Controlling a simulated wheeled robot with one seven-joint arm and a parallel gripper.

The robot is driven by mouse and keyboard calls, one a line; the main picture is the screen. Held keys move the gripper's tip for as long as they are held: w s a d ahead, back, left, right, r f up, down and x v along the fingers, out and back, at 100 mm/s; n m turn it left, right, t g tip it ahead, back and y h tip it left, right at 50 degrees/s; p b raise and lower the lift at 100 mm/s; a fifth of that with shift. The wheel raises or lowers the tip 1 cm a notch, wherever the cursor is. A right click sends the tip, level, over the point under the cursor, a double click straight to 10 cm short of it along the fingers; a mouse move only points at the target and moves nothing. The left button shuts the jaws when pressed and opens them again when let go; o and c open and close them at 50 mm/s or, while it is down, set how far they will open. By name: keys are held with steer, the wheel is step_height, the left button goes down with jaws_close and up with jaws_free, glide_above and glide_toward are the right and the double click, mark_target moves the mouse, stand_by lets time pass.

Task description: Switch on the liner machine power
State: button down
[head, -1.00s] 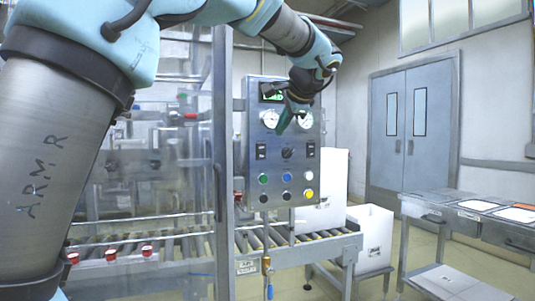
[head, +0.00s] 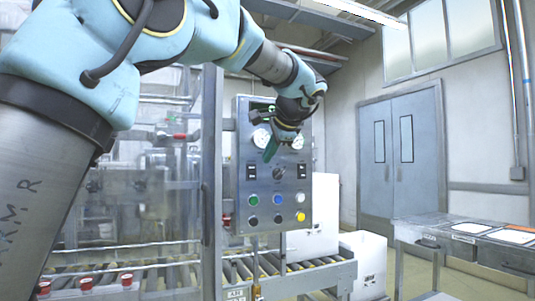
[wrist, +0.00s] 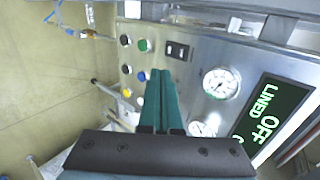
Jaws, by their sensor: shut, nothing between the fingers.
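The liner machine's grey control panel (head: 243,150) stands upright at centre in the head view. It carries two round gauges, a black rotary knob (head: 279,174), a left black rocker switch (head: 251,172) and a right one (head: 302,171). Below are green (head: 254,200), blue (head: 277,200), yellow (head: 300,216) and several dark buttons. In the wrist view the display (wrist: 268,115) reads "LINED" and "OFF", and one rocker (wrist: 177,50) shows beside the fingertips. My gripper (head: 269,156) is shut and empty, its green fingers (wrist: 159,74) pointing at the panel's middle. They hide the knob in the wrist view; contact cannot be told.
A roller conveyor (head: 300,274) runs below the panel, with white boxes (head: 364,255) at its right end. A clear-panelled guard with a metal post (head: 211,170) stands left of the panel. A metal table (head: 470,242) is at the right.

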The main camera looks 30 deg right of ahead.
mark_target(252, 170)
steer(key=x, duration=0.3)
steer(key=r+p+x, duration=0.1)
steer(key=x, duration=0.2)
steer(key=w+p+x, duration=0.1)
steer(key=x, duration=0.3)
steer(key=shift+s+r, duration=0.1)
steer(key=shift+r, duration=0.1)
steer(key=shift+w+f+p, duration=0.15)
steer(key=shift+w+p, duration=0.15)
steer(key=shift+w, duration=0.05)
steer(key=shift+w+f, duration=0.1)
steer(key=shift+w, duration=0.1)
steer(key=shift+w+r+p, duration=0.1)
steer(key=shift+r+p, duration=0.6)
steer(key=shift+r, duration=0.35)
